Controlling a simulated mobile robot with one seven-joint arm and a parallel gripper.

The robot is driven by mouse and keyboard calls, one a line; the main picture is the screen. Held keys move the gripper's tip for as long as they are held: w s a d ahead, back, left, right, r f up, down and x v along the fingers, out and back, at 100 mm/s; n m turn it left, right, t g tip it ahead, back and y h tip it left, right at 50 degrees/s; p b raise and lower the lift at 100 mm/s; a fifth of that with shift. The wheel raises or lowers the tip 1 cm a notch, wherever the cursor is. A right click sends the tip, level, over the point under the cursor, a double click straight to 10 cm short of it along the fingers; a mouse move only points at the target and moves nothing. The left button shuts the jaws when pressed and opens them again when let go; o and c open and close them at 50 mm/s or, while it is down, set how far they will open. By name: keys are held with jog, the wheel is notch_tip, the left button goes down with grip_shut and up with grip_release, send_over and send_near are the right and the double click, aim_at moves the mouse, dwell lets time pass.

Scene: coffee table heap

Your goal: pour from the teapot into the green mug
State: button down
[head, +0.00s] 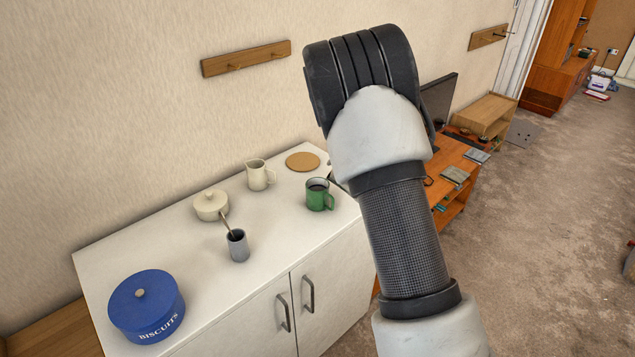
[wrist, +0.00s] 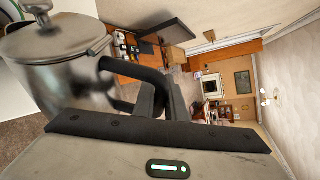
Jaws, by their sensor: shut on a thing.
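The teapot (wrist: 65,75) is a shiny metal pot with a knobbed lid on and a black handle (wrist: 135,80), at the left of the wrist view. My gripper (wrist: 158,98) is shut on the handle. The room lies sideways in this view while the lid faces the picture's top, so the pot looks strongly tipped. Its spout is out of sight. In the head view my arm hides the gripper and most or all of the teapot. The green mug (head: 318,196) stands upright on the white cabinet, with something dark inside. No stream of liquid shows.
On the white cabinet top (head: 290,240) stand a cream jug (head: 258,175), a round cork mat (head: 303,161), a lidded cream bowl (head: 210,205), a grey cup with a spoon (head: 238,246) and a blue biscuit tin (head: 146,307). The front middle of the top is clear.

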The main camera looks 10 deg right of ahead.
jog(key=shift+w+a+r+n+h+p, duration=0.25)
jog(key=shift+r+p, duration=0.35)
jog(key=shift+p, duration=0.65)
jog(key=shift+w+a+r+n+h+p, duration=0.1)
jog(key=shift+a+r+n+h+p, duration=0.3)
jog(key=shift+p, duration=0.8)
jog(key=shift+a+r+p, duration=0.15)
jog(key=shift+r+p, duration=0.15)
jog(key=shift+p, duration=0.05)
jog(key=shift+w+a+r+n+p, duration=0.15)
jog(key=shift+a+r+n+p, duration=0.2)
jog(key=shift+p, duration=0.6)
jog(key=shift+a+r+p, duration=0.15)
jog(key=shift+a+p, duration=0.05)
jog(key=shift+p, duration=0.1)
jog(key=shift+w+a+r+h, duration=0.1)
jog(key=shift+a+h, duration=0.05)
jog(key=shift+h, duration=0.1)
